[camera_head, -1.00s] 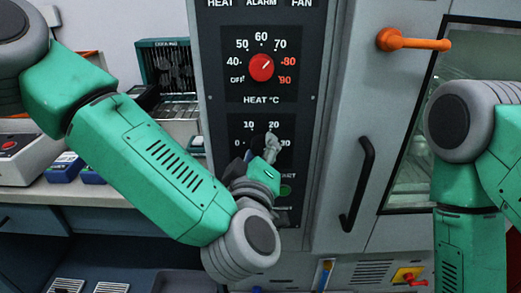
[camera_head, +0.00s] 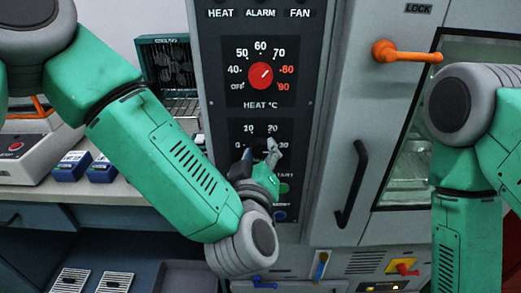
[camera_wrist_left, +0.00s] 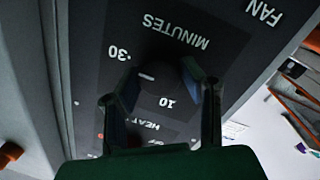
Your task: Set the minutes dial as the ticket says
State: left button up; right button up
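The minutes dial (camera_head: 259,147) is a dark knob on the black panel, below the red heat dial. In the left wrist view the dial (camera_wrist_left: 157,88) has a pale mark, with "10", "30" and "MINUTES" printed around it. My left gripper (camera_head: 260,157) is at the dial and covers part of its scale in the head view. In the wrist view its two fingers (camera_wrist_left: 160,108) stand apart, one on each side of the dial; I cannot tell whether they touch it. My right arm shows at the right, its gripper out of frame. I see no readable ticket.
The red heat dial (camera_head: 260,76) is above. A green start button (camera_head: 284,188) is close below my left gripper. A black door handle (camera_head: 354,185) and an orange lever (camera_head: 407,51) are to the right. Blue boxes (camera_head: 72,166) sit on the counter at left.

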pick_arm(q)
jog(key=o, duration=0.3)
jog(key=shift+s, duration=0.1)
jog(key=s+a, duration=0.1)
jog(key=s, duration=1)
jog(key=shift+s, duration=0.3)
jog(key=shift+a+r, duration=0.1)
jog(key=shift+a, duration=0.05)
